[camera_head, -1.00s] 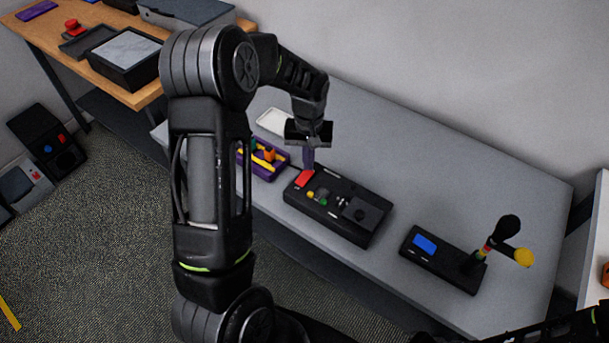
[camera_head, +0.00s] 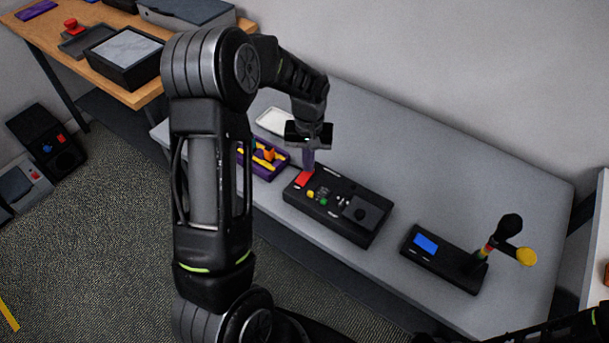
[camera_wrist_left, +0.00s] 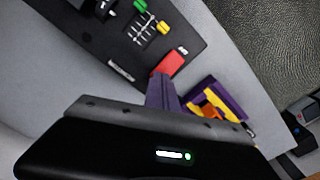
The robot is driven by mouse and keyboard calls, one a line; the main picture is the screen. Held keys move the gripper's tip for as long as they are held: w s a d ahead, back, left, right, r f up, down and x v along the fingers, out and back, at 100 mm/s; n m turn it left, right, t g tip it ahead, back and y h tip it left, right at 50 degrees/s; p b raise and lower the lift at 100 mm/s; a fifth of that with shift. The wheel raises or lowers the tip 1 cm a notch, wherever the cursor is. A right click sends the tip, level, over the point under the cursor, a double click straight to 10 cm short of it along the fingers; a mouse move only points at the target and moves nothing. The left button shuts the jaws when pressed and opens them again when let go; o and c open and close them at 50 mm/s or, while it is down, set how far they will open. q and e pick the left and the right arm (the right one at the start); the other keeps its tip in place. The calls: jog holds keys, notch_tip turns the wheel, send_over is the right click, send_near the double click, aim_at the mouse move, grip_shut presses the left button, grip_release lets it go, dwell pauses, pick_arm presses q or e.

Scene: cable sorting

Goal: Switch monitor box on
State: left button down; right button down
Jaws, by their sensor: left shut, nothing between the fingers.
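A black box (camera_head: 345,227) with a red switch (camera_head: 304,179) at its left end lies on the grey table. It has yellow and green plugs and a raised square part.
A purple tray (camera_head: 268,174) with yellow and orange parts is left of the box. A white tray (camera_head: 274,121) lies behind it. A wooden table (camera_head: 60,47) stands back left. The grey table's back right is clear.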

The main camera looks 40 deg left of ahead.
pick_arm(q)
jog(key=shift+f+b, duration=0.35)
jog(key=shift+f, duration=0.15)
jog(key=shift+r, duration=0.15)
jog(key=shift+r+p, duration=2.4)
jog(key=shift+r, duration=1.05)
